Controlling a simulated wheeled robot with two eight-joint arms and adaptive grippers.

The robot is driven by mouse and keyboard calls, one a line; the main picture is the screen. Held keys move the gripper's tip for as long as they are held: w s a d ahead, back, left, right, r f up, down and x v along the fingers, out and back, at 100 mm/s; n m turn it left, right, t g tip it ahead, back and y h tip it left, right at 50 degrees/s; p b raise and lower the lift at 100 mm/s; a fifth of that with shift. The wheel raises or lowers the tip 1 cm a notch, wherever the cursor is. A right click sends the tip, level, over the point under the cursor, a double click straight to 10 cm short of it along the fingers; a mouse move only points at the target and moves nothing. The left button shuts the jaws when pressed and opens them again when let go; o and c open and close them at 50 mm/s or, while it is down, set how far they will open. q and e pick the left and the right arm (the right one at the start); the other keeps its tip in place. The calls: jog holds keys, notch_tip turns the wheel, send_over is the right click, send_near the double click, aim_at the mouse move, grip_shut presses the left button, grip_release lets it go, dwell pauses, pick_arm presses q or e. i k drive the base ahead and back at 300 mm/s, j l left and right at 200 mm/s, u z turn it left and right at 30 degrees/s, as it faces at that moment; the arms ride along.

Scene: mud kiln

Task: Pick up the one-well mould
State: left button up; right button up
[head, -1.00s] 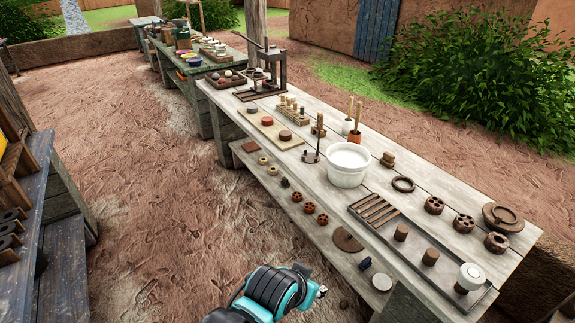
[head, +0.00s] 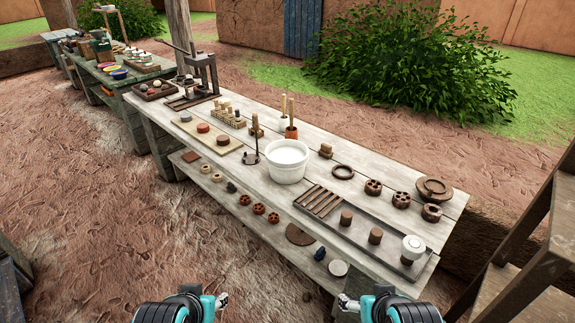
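Three round brown moulds with dark wells stand at the right end of the table: a left one (head: 373,187), a middle one (head: 401,200) and a right one (head: 432,212). They are too small to count the wells surely, so I cannot tell which mould, if any, has one well. My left gripper (head: 222,301) is at the bottom of the head view, in front of the table and apart from everything. My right gripper (head: 346,303) is low by the table's near right end, far from the moulds. Neither visibly holds anything; their finger opening is unclear.
A white bucket (head: 287,162) stands mid-table, with a dark ring (head: 343,172) to its right. A long tray (head: 340,229) with slats and cylinders lies along the near edge. The lower shelf holds small pieces (head: 259,208). A wooden rack (head: 540,255) stands at right.

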aim_at(412, 248)
jog(key=z, duration=0.7)
jog(key=i+j+z, duration=0.1)
jog(key=z, duration=0.4)
jog(key=j+z, duration=0.2)
jog(key=z, duration=0.25)
jog(key=j+z, duration=0.2)
jog(key=z, duration=0.3)
jog(key=j+z, duration=0.2)
jog(key=z, duration=0.25)
jog(key=k+j+z, duration=0.2)
jog(key=j, duration=0.25)
jog(key=j+z, duration=0.2)
jog(key=j, duration=0.25)
jog(key=k+j+z, duration=0.2)
jog(key=j, duration=0.2)
jog(key=k+j, duration=0.15)
jog(key=j, duration=0.15)
